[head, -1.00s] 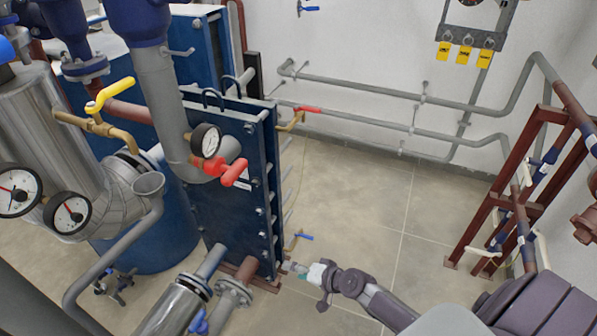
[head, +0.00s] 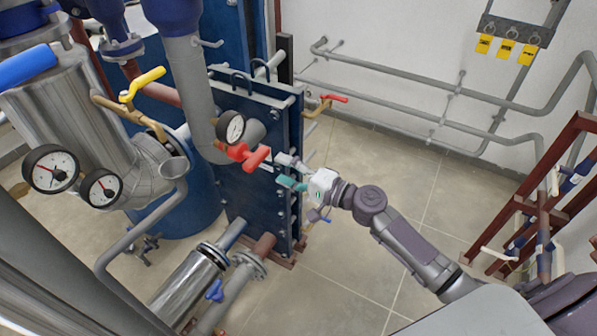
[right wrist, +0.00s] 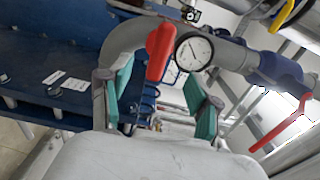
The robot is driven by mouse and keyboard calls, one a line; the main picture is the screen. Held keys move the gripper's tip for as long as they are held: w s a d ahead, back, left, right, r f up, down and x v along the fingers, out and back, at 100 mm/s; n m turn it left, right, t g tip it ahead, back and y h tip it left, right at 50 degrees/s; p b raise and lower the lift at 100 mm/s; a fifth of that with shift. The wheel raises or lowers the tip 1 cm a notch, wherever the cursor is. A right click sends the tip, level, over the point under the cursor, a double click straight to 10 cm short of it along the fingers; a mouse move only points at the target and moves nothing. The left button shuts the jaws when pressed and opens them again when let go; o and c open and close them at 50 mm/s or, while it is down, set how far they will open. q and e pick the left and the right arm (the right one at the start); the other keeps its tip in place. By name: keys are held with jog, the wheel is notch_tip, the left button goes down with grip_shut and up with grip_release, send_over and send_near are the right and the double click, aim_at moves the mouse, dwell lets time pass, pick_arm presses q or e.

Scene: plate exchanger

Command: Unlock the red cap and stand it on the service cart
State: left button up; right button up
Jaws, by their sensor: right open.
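In the right wrist view the red cap (right wrist: 160,50) shows beyond and between the teal finger pads of my right gripper (right wrist: 160,92). I cannot make out a service cart in either view. My left gripper is not in view.
The blue plate exchanger (head: 262,195) stands close to my right gripper. A gauge (head: 231,128) is right above the cap. A red-handled valve (head: 333,98) and a yellow-handled valve (head: 145,83) are nearby. Open floor (head: 350,255) lies to the right.

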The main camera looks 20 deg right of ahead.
aim_at(261, 161)
jog(key=shift+b+x, duration=0.3)
jog(key=shift+x, duration=3)
grip_shut()
